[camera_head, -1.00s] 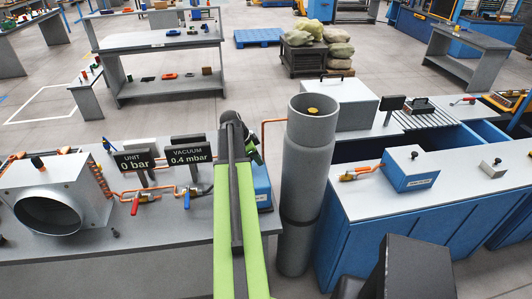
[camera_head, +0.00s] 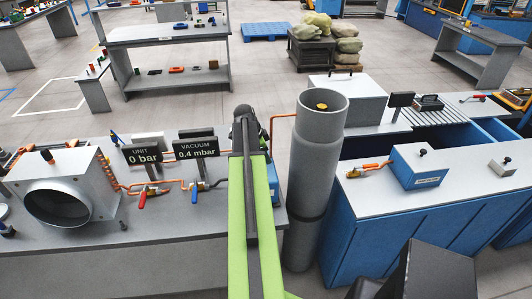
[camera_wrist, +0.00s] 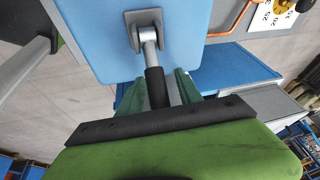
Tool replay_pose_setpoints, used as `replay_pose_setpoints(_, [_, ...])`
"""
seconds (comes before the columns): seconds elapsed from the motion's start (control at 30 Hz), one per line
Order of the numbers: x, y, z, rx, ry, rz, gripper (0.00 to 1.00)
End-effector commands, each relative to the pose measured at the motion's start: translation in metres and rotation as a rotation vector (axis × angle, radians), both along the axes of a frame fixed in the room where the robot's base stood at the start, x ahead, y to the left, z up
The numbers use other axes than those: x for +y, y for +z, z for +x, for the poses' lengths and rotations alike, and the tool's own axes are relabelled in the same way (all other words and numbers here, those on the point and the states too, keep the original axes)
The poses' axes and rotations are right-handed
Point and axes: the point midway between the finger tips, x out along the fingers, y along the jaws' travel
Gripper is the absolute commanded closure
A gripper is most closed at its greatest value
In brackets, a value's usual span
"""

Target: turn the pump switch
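The pump is a blue box whose front face fills the top of the wrist view (camera_wrist: 185,50). Its switch is a lever with a metal stem and a black handle (camera_wrist: 156,88), pointing down in that picture from a grey mount. My gripper (camera_wrist: 160,92) has its two green fingers on either side of the black handle. Gaps show between handle and fingers, so the gripper looks open around it, not clamped. In the head view my green arm hides the switch and the fingers.
Left of my arm are two signs, "UNIT 0 bar" (camera_head: 143,155) and "VACUUM 0.4 mbar" (camera_head: 196,148), with a red-handled valve (camera_head: 142,199) and a blue-handled valve (camera_head: 195,190). A tall grey tube (camera_head: 317,150) stands right of the arm. A blue-sided bench (camera_head: 385,235) is farther right.

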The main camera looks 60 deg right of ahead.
Motion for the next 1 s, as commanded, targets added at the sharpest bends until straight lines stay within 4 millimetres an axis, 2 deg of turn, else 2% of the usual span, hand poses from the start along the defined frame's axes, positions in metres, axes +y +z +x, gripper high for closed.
replay_pose_setpoints(0.27, [0.001,0.002,0.001,0.0,0.001,-0.001,0.59])
replay_pose_setpoints(0.43, [0.005,0.019,0.003,0.0,0.001,-0.001,0.59])
replay_pose_setpoints(0.57, [0.012,0.043,0.007,0.0,0.002,0.0,0.59])
replay_pose_setpoints(1.0, [0.046,0.143,0.026,0.0,0.003,0.0,0.59])
